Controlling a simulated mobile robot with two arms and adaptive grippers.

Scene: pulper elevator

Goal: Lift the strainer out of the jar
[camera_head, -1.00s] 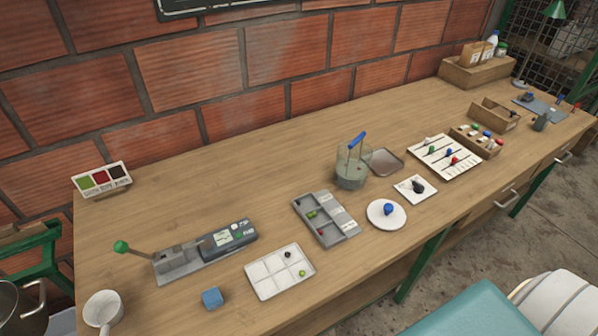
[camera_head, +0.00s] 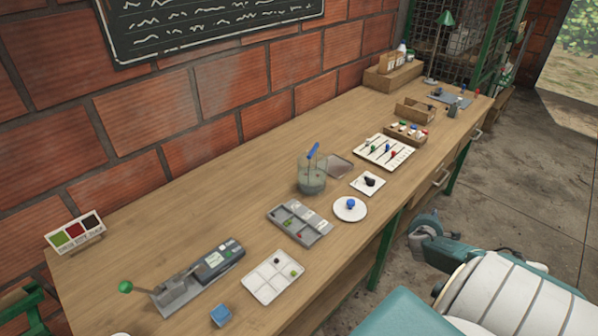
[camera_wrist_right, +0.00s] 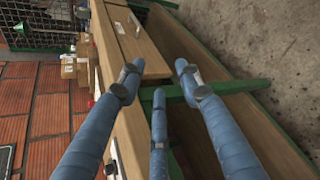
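The clear jar (camera_head: 312,184) stands upright on the wooden bench, near its middle. The strainer's blue handle (camera_head: 313,151) sticks up out of the jar, slightly tilted; its lower part is hard to make out through the jar wall. My right gripper (camera_wrist_right: 157,78) shows in the right wrist view with blue-wrapped fingers spread apart and nothing between them. It is beside the bench's front and drawers, away from the jar, which that view does not show. Neither gripper shows in the head view.
A brick wall (camera_head: 180,100) runs behind.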

